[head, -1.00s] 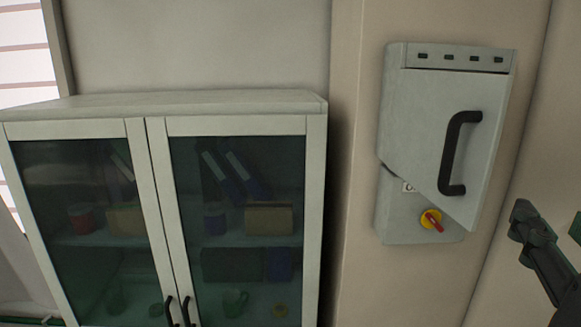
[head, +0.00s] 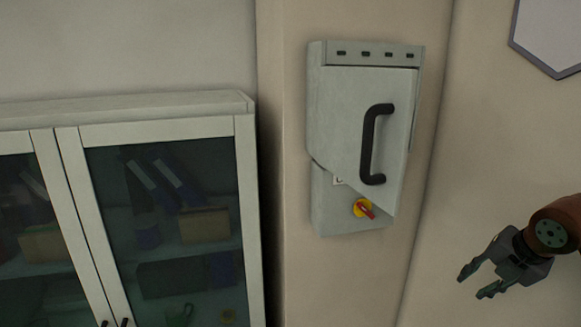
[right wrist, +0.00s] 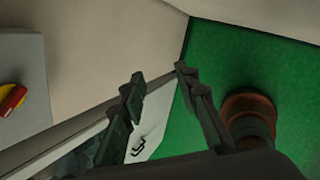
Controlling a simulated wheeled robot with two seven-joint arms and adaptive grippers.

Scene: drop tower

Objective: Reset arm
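My right gripper (head: 474,283) is at the lower right of the head view, open and empty. It is to the right of and below the grey wall box, with a clear gap between them. In the right wrist view its two fingers (right wrist: 160,82) stand apart with nothing between them. My left gripper is in neither view.
The grey wall box (head: 345,100) has a black handle (head: 369,145) and a red-yellow rotary switch (head: 363,208), which also shows in the right wrist view (right wrist: 11,99). A glass-door cabinet (head: 245,200) stands at left. Green floor (right wrist: 220,60) lies below.

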